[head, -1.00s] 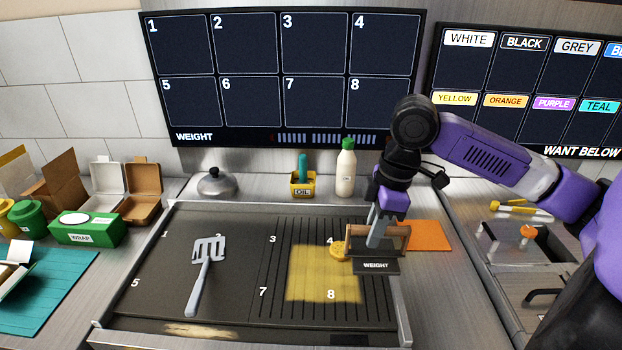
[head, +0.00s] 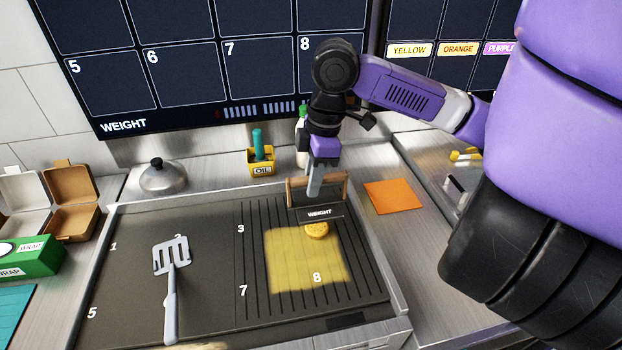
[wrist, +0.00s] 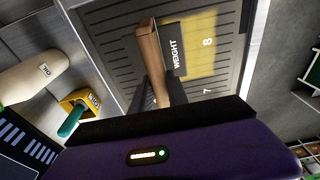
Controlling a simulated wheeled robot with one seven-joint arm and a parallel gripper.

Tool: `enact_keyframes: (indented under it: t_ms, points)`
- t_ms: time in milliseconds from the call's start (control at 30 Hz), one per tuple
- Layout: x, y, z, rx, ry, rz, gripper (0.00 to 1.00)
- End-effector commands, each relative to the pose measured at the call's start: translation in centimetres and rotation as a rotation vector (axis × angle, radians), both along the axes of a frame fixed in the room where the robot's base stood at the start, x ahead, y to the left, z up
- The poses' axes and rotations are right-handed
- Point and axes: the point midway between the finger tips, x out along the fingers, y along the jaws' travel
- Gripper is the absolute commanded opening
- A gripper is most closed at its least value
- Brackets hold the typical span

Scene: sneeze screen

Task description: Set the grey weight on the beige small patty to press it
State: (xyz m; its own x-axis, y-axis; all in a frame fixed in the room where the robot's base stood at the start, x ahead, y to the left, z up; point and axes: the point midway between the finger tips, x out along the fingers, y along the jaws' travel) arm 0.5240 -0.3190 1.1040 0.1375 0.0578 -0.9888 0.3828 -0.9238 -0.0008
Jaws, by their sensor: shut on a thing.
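The weight (head: 321,213) is a dark grey plate with a WEIGHT label and a wooden handle. My gripper (head: 314,184) is shut on its handle and holds it roughly level over the far right of the ribbed griddle. The beige small patty (head: 316,232) lies on the griddle, just in front of the weight's near edge in the head view. The weight may hide its far edge. I cannot tell whether they touch. In the wrist view the weight (wrist: 178,62) and handle (wrist: 152,58) show, but the patty is not seen.
A yellow lit patch (head: 300,265) covers the griddle around the patty. A spatula (head: 171,285) lies on the flat left half. The oil pot (head: 261,163), a bottle (head: 301,150) and a metal dome (head: 162,177) stand behind. An orange sheet (head: 393,196) lies to the right.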

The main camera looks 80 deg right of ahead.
Motion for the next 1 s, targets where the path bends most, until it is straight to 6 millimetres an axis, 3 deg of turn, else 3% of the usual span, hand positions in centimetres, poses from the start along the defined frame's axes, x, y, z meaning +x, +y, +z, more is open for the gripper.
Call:
enact_keyframes:
  t_ms: [700, 1000]
  points:
    - [0.0, -0.1, -4.8, -0.001, -0.002, 0.0, 0.0]
    - [0.0, -0.1, -5.7, -0.003, -0.001, 0.0, 0.0]
